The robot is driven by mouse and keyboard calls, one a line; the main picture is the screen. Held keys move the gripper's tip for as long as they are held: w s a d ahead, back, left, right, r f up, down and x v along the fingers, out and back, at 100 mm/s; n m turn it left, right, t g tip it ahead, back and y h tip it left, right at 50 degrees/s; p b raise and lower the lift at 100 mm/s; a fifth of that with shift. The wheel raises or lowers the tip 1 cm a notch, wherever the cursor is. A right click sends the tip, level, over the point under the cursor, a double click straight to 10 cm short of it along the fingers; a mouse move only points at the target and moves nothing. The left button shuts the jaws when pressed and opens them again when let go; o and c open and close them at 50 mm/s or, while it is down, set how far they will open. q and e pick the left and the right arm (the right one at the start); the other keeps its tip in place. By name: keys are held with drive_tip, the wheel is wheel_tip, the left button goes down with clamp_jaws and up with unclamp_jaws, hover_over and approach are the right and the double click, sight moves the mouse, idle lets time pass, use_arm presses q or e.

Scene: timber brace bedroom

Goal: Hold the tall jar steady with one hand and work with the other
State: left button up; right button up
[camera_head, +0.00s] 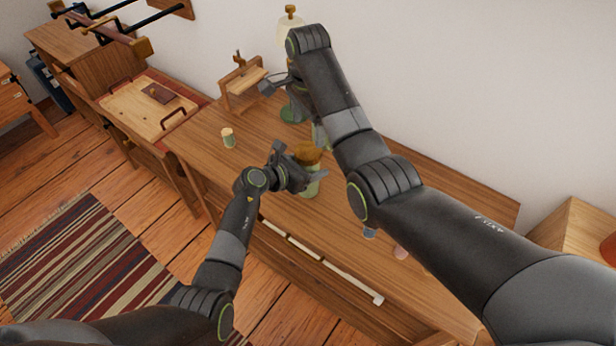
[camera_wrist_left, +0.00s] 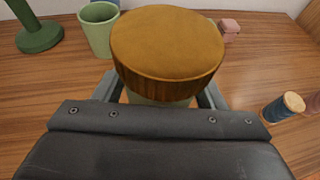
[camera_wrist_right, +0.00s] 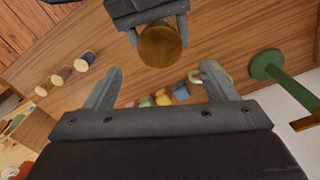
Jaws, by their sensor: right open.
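The tall jar (camera_head: 310,189) is pale green with a wide brown lid and stands upright on the desk. In the left wrist view its lid (camera_wrist_left: 168,42) fills the upper middle. My left gripper (camera_head: 304,178) has a finger on each side of the jar just below the lid and appears closed on it; the lid partly hides the contact. My right gripper (camera_head: 273,87) is open and empty, held above the desk beyond the jar. In the right wrist view its fingers (camera_wrist_right: 160,85) are wide apart, with the jar lid (camera_wrist_right: 160,45) farther off.
A green cup (camera_wrist_left: 98,28) and a green stand (camera_wrist_left: 40,36) are near the jar. A tray (camera_head: 140,108) lies farther left.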

sight(308, 151)
use_arm(q)
clamp_jaws()
use_arm(e)
drive_tip(key=shift+f, duration=4)
drive_tip(key=c, duration=1)
drive_tip(key=n, duration=1)
drive_tip(key=o, duration=1.1)
drive_tip(key=shift+a, duration=0.1)
